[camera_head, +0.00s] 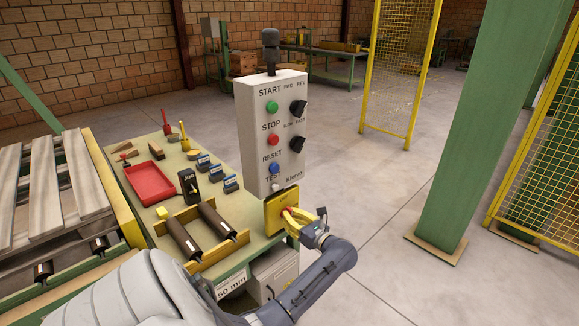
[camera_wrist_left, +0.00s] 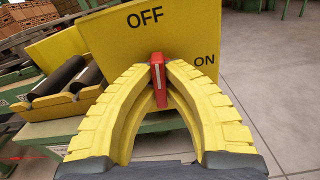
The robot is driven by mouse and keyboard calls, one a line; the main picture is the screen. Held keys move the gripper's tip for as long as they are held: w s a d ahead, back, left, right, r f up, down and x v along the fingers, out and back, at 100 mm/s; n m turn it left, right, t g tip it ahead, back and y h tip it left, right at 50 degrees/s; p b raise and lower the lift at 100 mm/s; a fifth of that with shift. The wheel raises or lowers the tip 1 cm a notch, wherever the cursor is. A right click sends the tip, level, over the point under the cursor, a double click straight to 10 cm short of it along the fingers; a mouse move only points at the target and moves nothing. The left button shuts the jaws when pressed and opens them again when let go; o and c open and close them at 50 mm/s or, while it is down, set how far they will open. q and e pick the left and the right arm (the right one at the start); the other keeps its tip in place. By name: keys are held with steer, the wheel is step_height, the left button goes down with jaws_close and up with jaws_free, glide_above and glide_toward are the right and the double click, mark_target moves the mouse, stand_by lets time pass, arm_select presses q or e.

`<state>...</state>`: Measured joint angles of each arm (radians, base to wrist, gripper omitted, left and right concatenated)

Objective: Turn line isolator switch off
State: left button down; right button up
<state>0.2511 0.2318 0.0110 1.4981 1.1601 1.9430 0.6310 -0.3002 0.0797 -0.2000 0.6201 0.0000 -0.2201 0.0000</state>
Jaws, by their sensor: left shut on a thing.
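The line isolator switch is a yellow plate (camera_head: 272,220) below the control box, at the table's near right corner. It fills the back of the left wrist view (camera_wrist_left: 110,45), with OFF at the top and ON at the right. Its red handle (camera_wrist_left: 157,75) with a white stripe stands nearly upright in the wrist view, its top end just below OFF. My left gripper (camera_wrist_left: 158,80) has yellow fingers closed around the handle, one on each side. In the head view the left gripper (camera_head: 297,220) hides most of the handle. My right gripper is not in view.
A grey control box (camera_head: 271,130) with buttons and black knobs rises above the switch. The green table (camera_head: 215,180) holds a red tray (camera_head: 150,182), two dark rollers (camera_head: 183,240) and small tools. A green post (camera_head: 475,130) stands to the right, with open floor between.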

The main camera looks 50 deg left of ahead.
arm_select(q)
steer(key=shift+n, duration=0.6)
steer(key=c, duration=1.5)
jaws_free()
steer(key=shift+o, duration=0.2)
steer(key=d, duration=1.2)
steer(key=shift+w, duration=0.3)
